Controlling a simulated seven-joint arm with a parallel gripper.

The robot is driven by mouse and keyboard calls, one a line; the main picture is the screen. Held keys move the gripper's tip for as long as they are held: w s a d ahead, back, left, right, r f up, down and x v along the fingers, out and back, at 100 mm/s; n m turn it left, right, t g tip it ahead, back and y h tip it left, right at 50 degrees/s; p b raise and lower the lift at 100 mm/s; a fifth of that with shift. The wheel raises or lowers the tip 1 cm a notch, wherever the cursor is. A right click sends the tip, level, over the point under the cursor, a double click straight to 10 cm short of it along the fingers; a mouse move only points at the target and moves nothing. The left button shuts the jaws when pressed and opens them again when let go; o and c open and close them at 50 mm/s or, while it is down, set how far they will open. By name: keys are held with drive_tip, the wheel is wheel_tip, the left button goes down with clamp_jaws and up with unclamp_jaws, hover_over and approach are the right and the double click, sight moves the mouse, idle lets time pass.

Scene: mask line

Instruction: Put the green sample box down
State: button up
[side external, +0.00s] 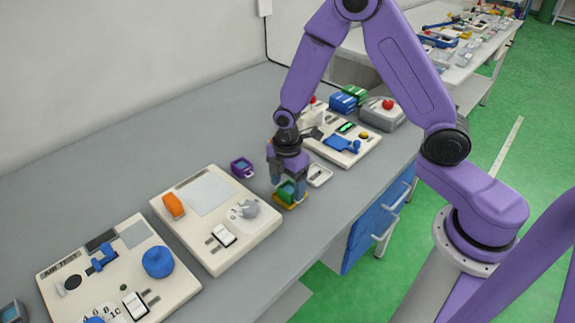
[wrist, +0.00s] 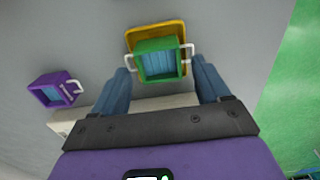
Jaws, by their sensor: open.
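The green sample box (side external: 286,190) sits on a small yellow-orange tray on the grey bench, below my gripper. In the wrist view the green box (wrist: 159,63) has a blue inside and white side handles, and the yellow tray (wrist: 140,32) shows around its far edge. My gripper (side external: 288,183) points down over the box. In the wrist view its two blue fingers are spread apart, one towards each side of the box.
A purple box (side external: 242,168) stands to the left of the gripper. A white dish (side external: 318,175) lies close on the right. Panel boards stand on both sides: one with an orange block (side external: 173,206) and one with a blue part (side external: 341,143). The bench's front edge is near.

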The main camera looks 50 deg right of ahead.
sight(287, 189)
wheel_tip(287, 189, up, 12)
drive_tip(key=f, duration=0.1)
drive_tip(key=s+d+r+m, duration=0.1)
drive_tip(key=s+r+m, duration=0.1)
drive_tip(key=s, duration=1)
drive_tip(key=s+d+r+m, duration=0.2)
drive_tip(key=s+r+m, duration=0.1)
drive_tip(key=s, duration=1)
drive_tip(key=shift+r, duration=0.65)
